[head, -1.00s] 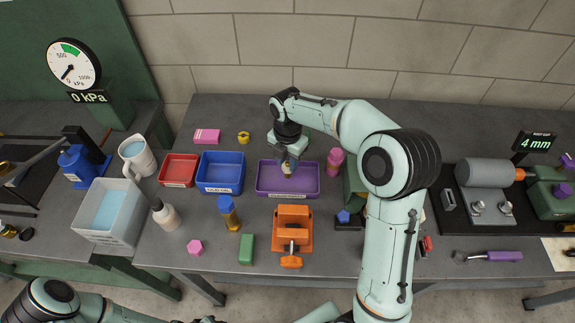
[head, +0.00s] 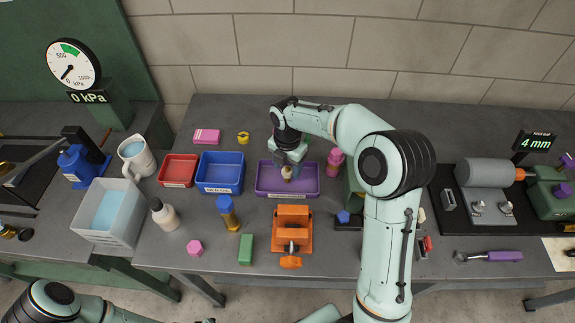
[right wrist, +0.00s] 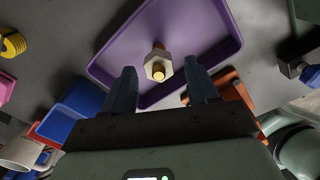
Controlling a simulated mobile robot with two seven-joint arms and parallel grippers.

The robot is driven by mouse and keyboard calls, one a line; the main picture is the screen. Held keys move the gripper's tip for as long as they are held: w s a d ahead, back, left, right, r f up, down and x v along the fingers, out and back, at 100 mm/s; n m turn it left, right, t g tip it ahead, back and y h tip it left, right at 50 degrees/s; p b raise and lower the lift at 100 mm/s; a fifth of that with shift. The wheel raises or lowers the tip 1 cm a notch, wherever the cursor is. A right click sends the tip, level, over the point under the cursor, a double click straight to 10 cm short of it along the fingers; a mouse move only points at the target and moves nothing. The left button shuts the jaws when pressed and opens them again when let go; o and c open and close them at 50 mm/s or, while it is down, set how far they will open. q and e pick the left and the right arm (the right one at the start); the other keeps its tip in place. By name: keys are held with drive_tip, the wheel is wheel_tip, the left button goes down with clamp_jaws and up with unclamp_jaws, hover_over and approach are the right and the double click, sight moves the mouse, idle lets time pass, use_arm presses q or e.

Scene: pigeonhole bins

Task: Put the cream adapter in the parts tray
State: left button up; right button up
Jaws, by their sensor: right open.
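The cream adapter (right wrist: 156,68) has a cream hex body with brass ends. It is inside the purple tray (right wrist: 232,45), near its middle, and also shows in the head view (head: 287,174). The purple tray (head: 265,190) has a label on its front, too small to read; I take it as the parts tray. My right gripper (head: 287,165) is over the tray. In the right wrist view its two fingers (right wrist: 160,82) are apart, with the adapter showing between and beyond them, not gripped. My left arm shows at the lower left; its gripper is out of view.
Blue (head: 220,188) and red (head: 179,183) trays stand left of the purple one. An orange vise (head: 291,217) stands in front, and a pink bottle (head: 335,160) is close on the right. A yellow-and-blue part (head: 228,213) and a green block (head: 246,250) stand at the front left.

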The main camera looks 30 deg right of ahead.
sight(288, 168)
use_arm(q)
drive_tip(key=shift+w+r+p, duration=0.8)
drive_tip(key=shift+w+r, duration=0.3)
drive_tip(key=shift+w, duration=0.15)
use_arm(e)
wheel_tip(288, 168, up, 12)
drive_tip(key=shift+r, duration=0.2)
use_arm(q)
drive_tip(key=shift+s, duration=0.1)
use_arm(e)
drive_tip(key=shift+f, duration=0.1)
